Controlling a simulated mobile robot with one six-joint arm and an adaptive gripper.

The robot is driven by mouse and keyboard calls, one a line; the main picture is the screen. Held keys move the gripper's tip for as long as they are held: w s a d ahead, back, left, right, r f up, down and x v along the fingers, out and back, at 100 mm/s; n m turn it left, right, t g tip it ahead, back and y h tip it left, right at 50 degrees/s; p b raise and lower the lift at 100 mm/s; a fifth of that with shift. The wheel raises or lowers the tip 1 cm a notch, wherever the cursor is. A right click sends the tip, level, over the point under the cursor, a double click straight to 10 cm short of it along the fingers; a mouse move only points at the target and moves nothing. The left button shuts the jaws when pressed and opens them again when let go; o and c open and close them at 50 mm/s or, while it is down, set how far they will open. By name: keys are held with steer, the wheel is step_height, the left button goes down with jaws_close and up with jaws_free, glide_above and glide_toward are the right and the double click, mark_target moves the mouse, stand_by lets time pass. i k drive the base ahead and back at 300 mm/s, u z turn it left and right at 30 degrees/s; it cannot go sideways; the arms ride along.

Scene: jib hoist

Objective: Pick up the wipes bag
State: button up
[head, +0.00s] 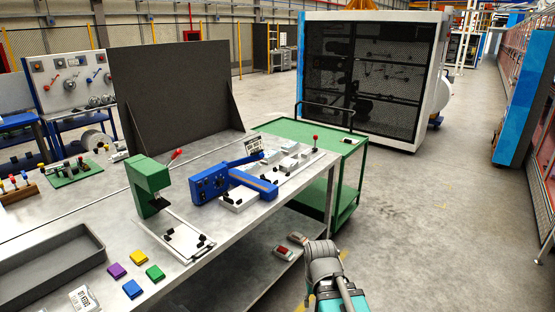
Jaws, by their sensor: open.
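I cannot tell for sure which thing is the wipes bag. A small white packet with dark print (83,299) lies on the bench at the bottom left, cut by the picture edge. A small red and pale packet (283,254) lies low on the shelf under the bench, and another pale and reddish item (297,239) lies just behind it. The grey end of my arm with my gripper (322,248) is at the bottom middle, right of these shelf items. My gripper is open; its fingertips are hard to make out. I see nothing held.
The steel bench (210,248) carries a green press (149,182), a blue fixture (221,181), a grey tray (48,266) and several coloured blocks. A dark upright panel (170,90) stands behind. A green cart (315,138) adjoins the bench. The floor at right is clear.

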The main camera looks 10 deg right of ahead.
mark_target(272, 155)
steer(key=u, duration=0.1)
steer(key=i, duration=0.95)
steer(key=z, duration=0.05)
